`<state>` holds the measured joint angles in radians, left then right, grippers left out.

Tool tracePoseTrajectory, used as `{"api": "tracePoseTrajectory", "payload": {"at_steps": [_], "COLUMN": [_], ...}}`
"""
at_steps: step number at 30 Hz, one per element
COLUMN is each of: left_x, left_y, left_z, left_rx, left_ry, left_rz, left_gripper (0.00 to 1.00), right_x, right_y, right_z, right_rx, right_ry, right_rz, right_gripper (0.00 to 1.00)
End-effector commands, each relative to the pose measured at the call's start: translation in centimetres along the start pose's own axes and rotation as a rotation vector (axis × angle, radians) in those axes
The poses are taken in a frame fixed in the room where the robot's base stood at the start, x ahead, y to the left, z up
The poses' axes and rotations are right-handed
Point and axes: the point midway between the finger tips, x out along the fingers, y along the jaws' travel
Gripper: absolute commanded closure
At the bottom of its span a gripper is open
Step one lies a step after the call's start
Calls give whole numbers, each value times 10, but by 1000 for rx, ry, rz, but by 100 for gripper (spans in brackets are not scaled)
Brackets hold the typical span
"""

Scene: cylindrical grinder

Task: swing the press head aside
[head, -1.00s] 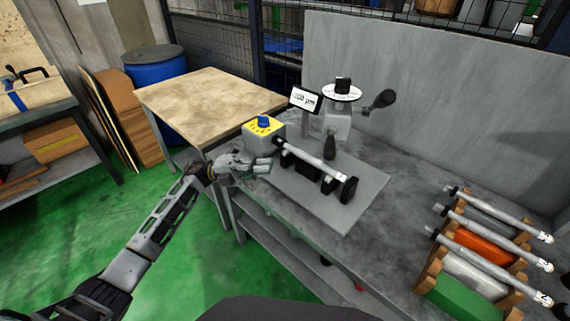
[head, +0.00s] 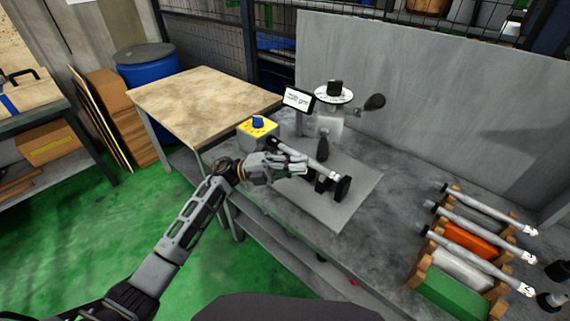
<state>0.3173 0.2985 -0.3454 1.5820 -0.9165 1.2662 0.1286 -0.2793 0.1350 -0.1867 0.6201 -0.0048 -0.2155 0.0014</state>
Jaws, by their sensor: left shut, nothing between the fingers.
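The grinder's grey head (head: 329,122) stands at the back of the grey plate, with a white dial (head: 334,92) and black knob on top. A lever with a black ball (head: 374,103) points right from it, and a dark pointed part (head: 323,146) hangs below. A silver shaft (head: 313,157) lies across black supports in front of the head. My left gripper (head: 304,169) is shut and empty, left of and in front of the head, overlapping the shaft's near side in the view. Whether it touches the shaft cannot be told. My right gripper is out of view.
A yellow-topped box with a blue knob (head: 258,123) and a small display (head: 298,98) stand left of the head. A rack of silver shafts (head: 480,240) is at the right. A grey wall panel (head: 430,80) stands behind.

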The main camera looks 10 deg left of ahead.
Motion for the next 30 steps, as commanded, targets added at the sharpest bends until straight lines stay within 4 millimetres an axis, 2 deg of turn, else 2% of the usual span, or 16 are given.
{"api": "tracePoseTrajectory", "payload": {"at_steps": [6,17,30], "left_x": [17,20,28], "left_y": [-1,0,2], "left_z": [0,0,-1], "left_rx": [0,0,0], "left_ry": [0,0,1], "left_rz": [-1,0,0], "left_gripper": [100,100,100], "right_x": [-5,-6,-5], "right_y": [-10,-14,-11], "right_z": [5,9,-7], "right_rx": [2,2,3], "right_ry": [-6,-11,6], "right_rz": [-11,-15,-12], "right_gripper": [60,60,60]}}
